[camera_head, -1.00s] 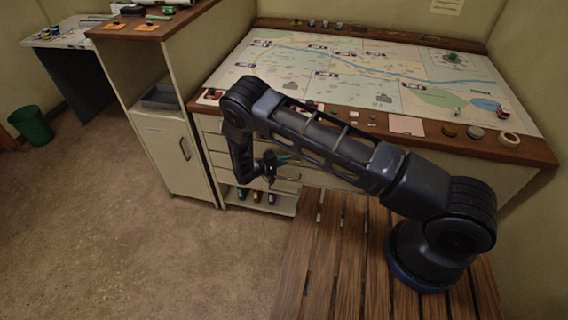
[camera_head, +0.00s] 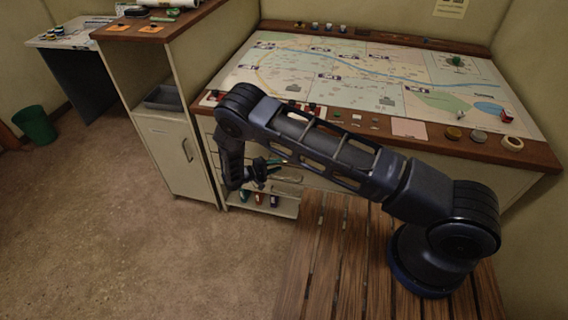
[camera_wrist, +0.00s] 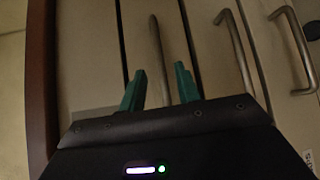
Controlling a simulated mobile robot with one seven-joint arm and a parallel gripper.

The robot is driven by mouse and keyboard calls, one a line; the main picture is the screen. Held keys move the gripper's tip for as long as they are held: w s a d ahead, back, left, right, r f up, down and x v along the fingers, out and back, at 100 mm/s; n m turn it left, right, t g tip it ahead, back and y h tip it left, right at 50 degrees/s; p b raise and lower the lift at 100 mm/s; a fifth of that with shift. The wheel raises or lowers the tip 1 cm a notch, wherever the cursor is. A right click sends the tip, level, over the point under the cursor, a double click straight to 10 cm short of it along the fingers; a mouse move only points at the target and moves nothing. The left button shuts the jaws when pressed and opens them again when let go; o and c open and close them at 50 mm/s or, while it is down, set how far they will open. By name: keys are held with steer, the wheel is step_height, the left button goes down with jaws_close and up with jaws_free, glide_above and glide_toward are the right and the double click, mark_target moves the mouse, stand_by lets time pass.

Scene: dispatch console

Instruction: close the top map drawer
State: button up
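The map console's cream drawer fronts stack below its wooden top. In the wrist view they appear turned sideways, with bar handles. The handle nearest the wooden edge, probably the top drawer's (camera_wrist: 134,45), shows between and beyond my teal fingertips. My gripper (camera_wrist: 160,70) is open with nothing between its fingers that I can see held. Whether a finger touches the drawer front is unclear. In the head view my gripper (camera_head: 266,168) is in front of the drawers, and my arm hides much of them. How far the top drawer stands out is hard to tell.
The wooden console edge (camera_wrist: 40,90) runs beside the drawers. A lower open shelf (camera_head: 285,207) holds several small items. A cabinet (camera_head: 172,150) with a handle stands to the left, and a green bin (camera_head: 35,125) farther left. The carpet (camera_head: 130,250) in front is clear.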

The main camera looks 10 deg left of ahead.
steer(key=shift+v, duration=2.4)
steer(key=d+r+m+g+y, duration=0.4)
steer(key=d+r+m+g, duration=0.55)
steer(key=d+r, duration=2.9)
steer(key=s+d+r+t+y, duration=0.1)
steer(key=s+d+r+y, duration=0.3)
steer(key=s+d+r, duration=0.2)
steer(key=s+d+r+m+t+y, duration=0.1)
steer(key=s+d+r+y, duration=0.2)
steer(key=s+d+r, duration=0.4)
steer(key=d+r, duration=0.4)
steer(key=r, duration=0.1)
steer(key=shift+s+d+r+t+y, duration=0.25)
steer(key=shift+r+t+y, duration=0.05)
steer(key=shift+t+y, duration=0.1)
